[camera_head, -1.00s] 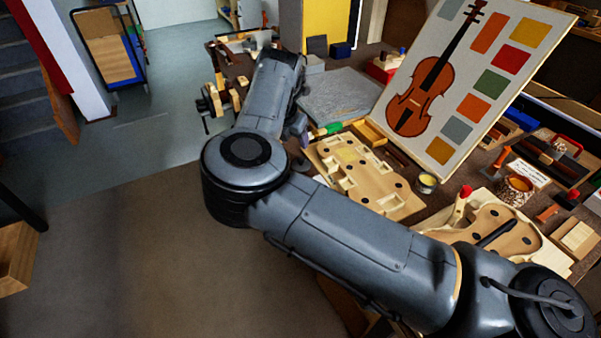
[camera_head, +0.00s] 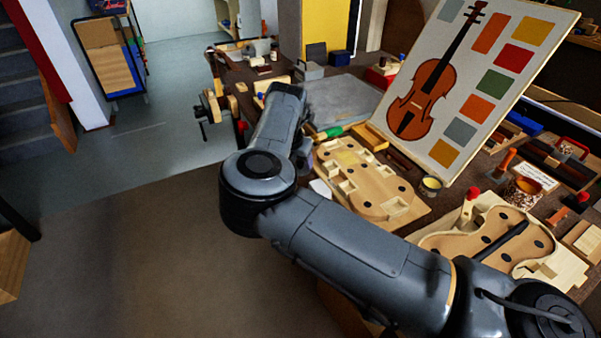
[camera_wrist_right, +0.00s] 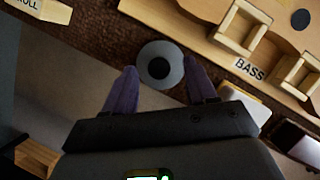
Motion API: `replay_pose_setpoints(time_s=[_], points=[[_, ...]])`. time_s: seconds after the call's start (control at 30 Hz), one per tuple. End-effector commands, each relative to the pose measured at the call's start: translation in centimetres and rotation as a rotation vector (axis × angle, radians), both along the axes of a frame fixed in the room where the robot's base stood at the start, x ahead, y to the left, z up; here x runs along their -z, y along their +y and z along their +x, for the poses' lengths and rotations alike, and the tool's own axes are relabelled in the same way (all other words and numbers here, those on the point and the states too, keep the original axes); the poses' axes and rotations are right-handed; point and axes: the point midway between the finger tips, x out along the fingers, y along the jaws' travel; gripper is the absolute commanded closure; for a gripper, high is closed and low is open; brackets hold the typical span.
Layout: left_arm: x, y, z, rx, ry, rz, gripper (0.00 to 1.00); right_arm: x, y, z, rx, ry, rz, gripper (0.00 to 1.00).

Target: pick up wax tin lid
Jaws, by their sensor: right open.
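A round grey disc with a dark centre, which looks like the wax tin lid (camera_wrist_right: 153,78), lies on the brown bench top in the right wrist view. My right gripper (camera_wrist_right: 161,68) is open, with its two purple fingertips on either side of the disc in that view. I cannot tell whether they touch it or are still above it. In the head view the disc is hidden, apparently by my right arm. An open round tin with yellow contents (camera_head: 432,184) stands beside the violin board. My left gripper is not in view.
A white block (camera_wrist_right: 246,101) sits right of the fingers. A wooden piece (camera_wrist_right: 42,10) is at upper left.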

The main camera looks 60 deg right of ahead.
Motion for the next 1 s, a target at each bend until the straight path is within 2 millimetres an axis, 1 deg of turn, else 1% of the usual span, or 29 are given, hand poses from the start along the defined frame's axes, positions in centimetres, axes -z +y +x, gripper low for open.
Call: replay_pose_setpoints(time_s=[0.03, 0.07, 0.3, 0.67, 0.7, 1.0], points=[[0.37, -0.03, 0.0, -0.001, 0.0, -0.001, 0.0, 0.54, -0.2, 0.04, 0.0, 0.0, 0.0, 0.43], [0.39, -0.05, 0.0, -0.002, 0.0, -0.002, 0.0, 0.64, -0.25, 0.06, 0.0, -0.001, -0.001, 0.43], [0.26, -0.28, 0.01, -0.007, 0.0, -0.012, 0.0, 0.64, -0.28, 0.08, 0.0, -0.001, 0.0, 0.43], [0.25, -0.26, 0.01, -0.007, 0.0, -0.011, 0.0, 0.63, -0.27, 0.08, 0.0, -0.001, 0.0, 0.99], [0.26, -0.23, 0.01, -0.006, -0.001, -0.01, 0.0, 0.63, -0.27, 0.08, 0.0, -0.001, 0.0, 1.0], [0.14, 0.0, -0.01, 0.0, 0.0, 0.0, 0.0, 0.4, -0.28, 0.08, 0.0, -0.001, 0.0, 1.0]])
